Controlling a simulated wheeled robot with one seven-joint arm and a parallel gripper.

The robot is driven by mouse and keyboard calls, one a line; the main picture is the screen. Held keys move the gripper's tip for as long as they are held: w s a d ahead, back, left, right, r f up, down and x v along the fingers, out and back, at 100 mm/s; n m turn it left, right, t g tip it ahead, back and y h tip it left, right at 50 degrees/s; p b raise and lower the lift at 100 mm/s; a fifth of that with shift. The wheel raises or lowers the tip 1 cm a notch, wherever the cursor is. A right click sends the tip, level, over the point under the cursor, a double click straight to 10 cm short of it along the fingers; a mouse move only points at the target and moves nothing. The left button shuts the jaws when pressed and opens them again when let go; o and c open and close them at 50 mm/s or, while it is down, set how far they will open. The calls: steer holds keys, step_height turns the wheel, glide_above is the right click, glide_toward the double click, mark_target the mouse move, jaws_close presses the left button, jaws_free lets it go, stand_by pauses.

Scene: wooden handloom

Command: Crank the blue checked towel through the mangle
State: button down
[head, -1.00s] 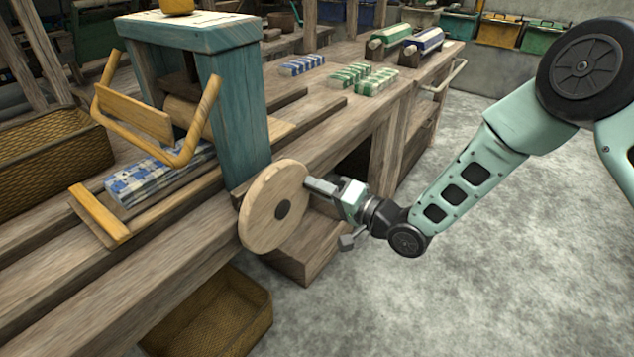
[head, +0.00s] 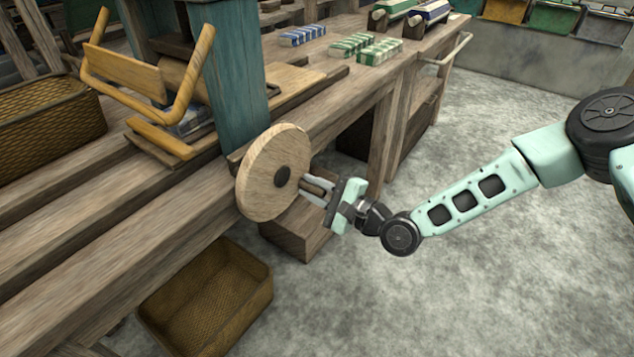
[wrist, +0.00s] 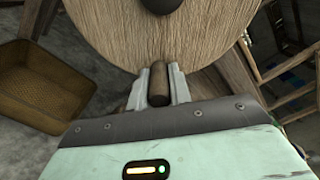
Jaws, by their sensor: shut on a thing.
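The mangle (head: 237,92) is a teal-framed press on the wooden bench, with a yellow wooden guide frame (head: 125,72) at its front. Its crank is a round pale wooden disc (head: 262,158) with a dark hub, on the side facing my arm. My gripper (head: 317,186) is shut on the disc's brown peg handle, at the disc's right lower part. The wrist view shows the handle (wrist: 158,84) between both fingers. The blue checked towel (head: 190,120) shows only as a small part beneath the guide, inside the mangle; the rest is hidden.
A wicker basket (head: 160,330) stands on the floor below the disc, and another (head: 8,135) sits at the left. Folded blue (head: 302,36) and green (head: 366,50) checked cloths lie farther along the bench. Open floor lies at the right.

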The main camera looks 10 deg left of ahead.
mark_target(283, 207)
steer(key=s+f+m, duration=0.1)
steer(key=m+b, duration=0.1)
steer(key=m, duration=0.1)
steer(key=shift+s+a+f, duration=0.3)
steer(key=shift+s+f, duration=0.05)
steer(key=shift+f, duration=0.05)
steer(key=m, duration=0.1)
steer(key=s+m+b, duration=0.1)
steer(key=shift+s+a+f+m+b, duration=0.3)
steer(key=shift+a+m+b, duration=0.05)
steer(key=shift+m, duration=0.05)
steer(key=shift+s+a+m+b, duration=0.35)
steer(key=shift+s+m, duration=0.35)
steer(key=shift+m, duration=0.3)
steer(key=shift+s+a+m+b, duration=0.25)
steer(key=shift+s+m, duration=0.35)
steer(key=shift+m, duration=0.3)
steer(key=c, duration=1.3)
jaws_free()
